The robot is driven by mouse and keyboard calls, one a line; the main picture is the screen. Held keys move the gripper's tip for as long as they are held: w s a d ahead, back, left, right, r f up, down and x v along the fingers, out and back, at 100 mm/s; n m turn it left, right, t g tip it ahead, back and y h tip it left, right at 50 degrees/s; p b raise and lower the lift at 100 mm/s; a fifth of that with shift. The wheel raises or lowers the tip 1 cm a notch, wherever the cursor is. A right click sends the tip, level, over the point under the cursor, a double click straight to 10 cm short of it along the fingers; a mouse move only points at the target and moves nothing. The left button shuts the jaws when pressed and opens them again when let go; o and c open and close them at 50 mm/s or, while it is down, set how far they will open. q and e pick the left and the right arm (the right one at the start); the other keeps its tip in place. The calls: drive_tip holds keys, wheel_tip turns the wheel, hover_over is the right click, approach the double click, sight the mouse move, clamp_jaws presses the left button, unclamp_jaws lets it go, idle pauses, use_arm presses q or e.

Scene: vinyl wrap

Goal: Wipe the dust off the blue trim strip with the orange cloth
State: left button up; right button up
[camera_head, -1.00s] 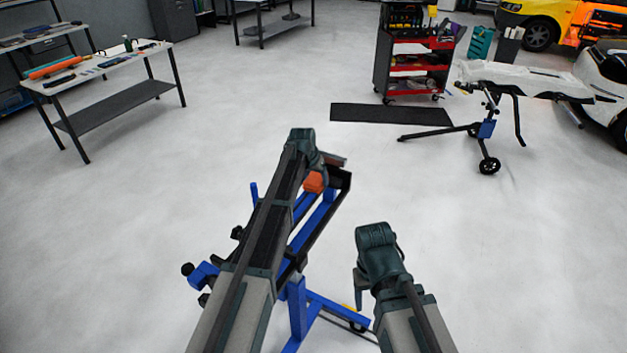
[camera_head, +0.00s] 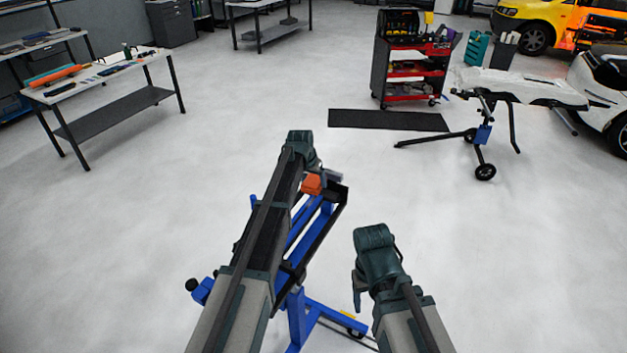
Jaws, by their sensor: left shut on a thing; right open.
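The orange cloth (camera_head: 311,186) is a small bright block under the tip of my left arm. My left gripper (camera_head: 317,176) is shut on it, at the far end of a blue and black stand (camera_head: 303,318). Long blue bars (camera_head: 309,228) run along the top of the stand; I cannot tell which of them is the trim strip. My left arm hides much of the stand's left side. Whether the cloth touches a bar cannot be told, and no dust can be made out. My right gripper (camera_head: 358,290) is open and empty, right of the stand.
A black mat (camera_head: 388,120) lies on the floor before a red tool cart (camera_head: 412,75). A wheeled work stand (camera_head: 483,134) is at the right, near a yellow van (camera_head: 520,25). A workbench (camera_head: 100,72) stands at the left. The floor between is clear.

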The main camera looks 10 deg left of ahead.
sight(315, 178)
use_arm(q)
wheel_tip(315, 178, up, 3)
drive_tip(key=p, duration=0.3)
idle(0.4)
drive_tip(key=shift+f, duration=0.15)
